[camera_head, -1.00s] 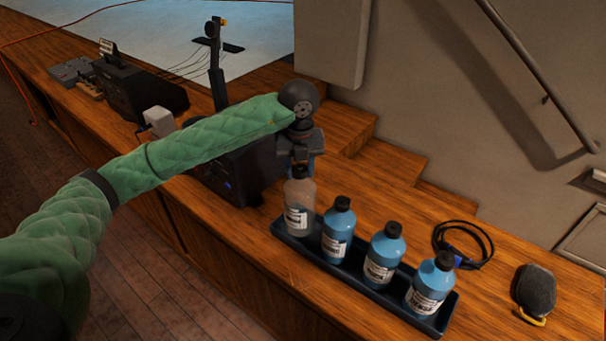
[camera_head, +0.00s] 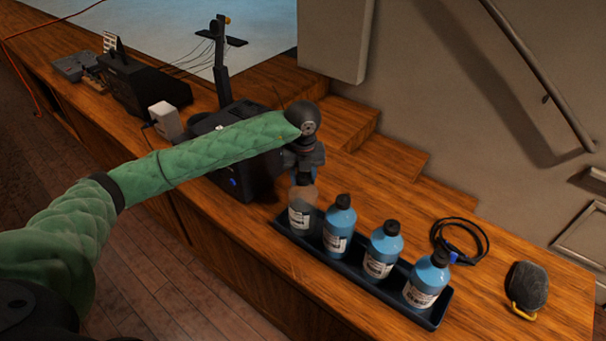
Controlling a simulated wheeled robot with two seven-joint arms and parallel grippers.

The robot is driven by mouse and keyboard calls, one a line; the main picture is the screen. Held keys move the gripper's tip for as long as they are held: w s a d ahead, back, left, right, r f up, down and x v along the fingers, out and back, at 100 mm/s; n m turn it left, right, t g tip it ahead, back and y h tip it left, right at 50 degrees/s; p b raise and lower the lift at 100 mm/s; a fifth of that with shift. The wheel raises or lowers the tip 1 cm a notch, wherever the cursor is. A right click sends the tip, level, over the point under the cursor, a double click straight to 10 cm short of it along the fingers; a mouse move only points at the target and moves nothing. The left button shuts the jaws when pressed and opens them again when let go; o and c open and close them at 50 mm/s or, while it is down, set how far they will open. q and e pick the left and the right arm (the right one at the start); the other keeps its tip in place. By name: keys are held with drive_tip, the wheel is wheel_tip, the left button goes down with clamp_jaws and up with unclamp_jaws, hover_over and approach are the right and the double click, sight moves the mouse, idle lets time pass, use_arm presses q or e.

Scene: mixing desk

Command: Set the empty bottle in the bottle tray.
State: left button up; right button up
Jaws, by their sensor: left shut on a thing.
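The empty bottle (camera_head: 302,212), clear with a white label, is upright at the left end of the dark bottle tray (camera_head: 350,273). Its base is within the tray's outline; whether it rests on the tray floor I cannot tell. My left gripper (camera_head: 303,179) comes down from above and is shut on the bottle's top, hiding its cap. Several blue bottles with black caps stand in a row in the tray to the right, the nearest one (camera_head: 339,228) close beside the empty bottle. My right gripper is not in view.
A coiled black cable (camera_head: 461,240) and a dark grey rounded object (camera_head: 528,285) lie right of the tray. A black box (camera_head: 245,180) stands behind my left arm. Wooden steps (camera_head: 345,125) rise behind the gripper.

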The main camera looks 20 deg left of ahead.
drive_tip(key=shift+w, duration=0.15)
use_arm(q)
drive_tip(key=o, duration=1.3)
drive_tip(key=shift+c, duration=0.2)
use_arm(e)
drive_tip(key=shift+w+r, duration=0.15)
use_arm(q)
drive_tip(key=shift+r+b, duration=0.3)
drive_tip(key=shift+r, duration=0.05)
drive_tip(key=shift+r+b, duration=0.55)
drive_tip(key=shift+r, duration=0.35)
wheel_tip(320, 180, up, 10)
drive_tip(key=b, duration=0.4)
drive_tip(key=shift+f, duration=0.2)
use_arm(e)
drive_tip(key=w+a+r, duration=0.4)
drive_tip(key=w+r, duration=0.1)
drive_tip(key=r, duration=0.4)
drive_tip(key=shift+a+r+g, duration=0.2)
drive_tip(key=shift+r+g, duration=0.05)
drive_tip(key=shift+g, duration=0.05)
